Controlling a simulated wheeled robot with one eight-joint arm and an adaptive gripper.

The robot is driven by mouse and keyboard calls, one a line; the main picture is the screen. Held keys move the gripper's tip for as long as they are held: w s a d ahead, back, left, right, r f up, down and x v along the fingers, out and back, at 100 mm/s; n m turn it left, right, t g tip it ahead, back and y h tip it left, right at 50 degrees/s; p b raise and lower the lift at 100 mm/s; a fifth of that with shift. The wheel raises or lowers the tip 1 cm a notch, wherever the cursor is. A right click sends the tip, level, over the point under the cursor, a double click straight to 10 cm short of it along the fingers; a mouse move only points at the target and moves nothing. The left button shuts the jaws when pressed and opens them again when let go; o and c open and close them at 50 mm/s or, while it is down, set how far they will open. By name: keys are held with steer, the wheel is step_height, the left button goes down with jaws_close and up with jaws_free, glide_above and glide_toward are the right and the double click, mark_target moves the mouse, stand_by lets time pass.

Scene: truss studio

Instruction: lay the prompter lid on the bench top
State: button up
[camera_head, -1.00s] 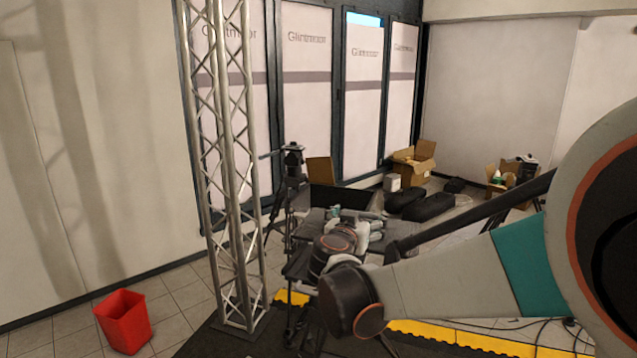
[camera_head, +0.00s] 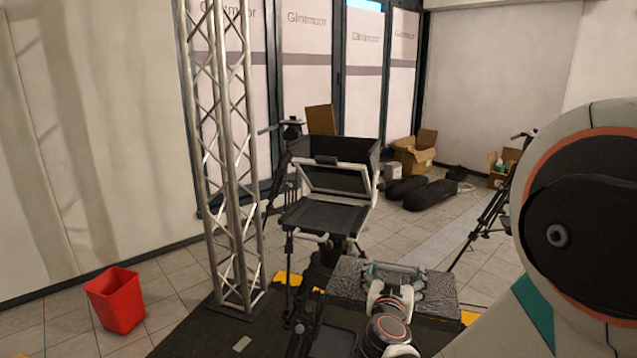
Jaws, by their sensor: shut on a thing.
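The prompter lid (camera_head: 350,283) shows as a broad, flat, grey mottled slab with a dark edge, low in the middle of the view. My gripper (camera_head: 398,270), with teal and grey fingers, is over its upper face and shut on it. The fingers and my wrist cover the middle of the lid, and the exact contact is hidden. The lid looks roughly level and held up off the floor. I cannot make out a bench top in this view.
The black prompter (camera_head: 338,180) on its stand is just behind and left of the lid. A tripod (camera_head: 487,222), black bags (camera_head: 425,192) and a cardboard box (camera_head: 415,155) are at the back right.

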steer(key=s+d+f+b, duration=0.2)
steer(key=s+f+b, duration=0.1)
steer(key=f, duration=0.4)
steer(key=shift+s+f+b, duration=0.2)
steer(key=shift+f+b, duration=0.2)
steer(key=shift+b, duration=0.4)
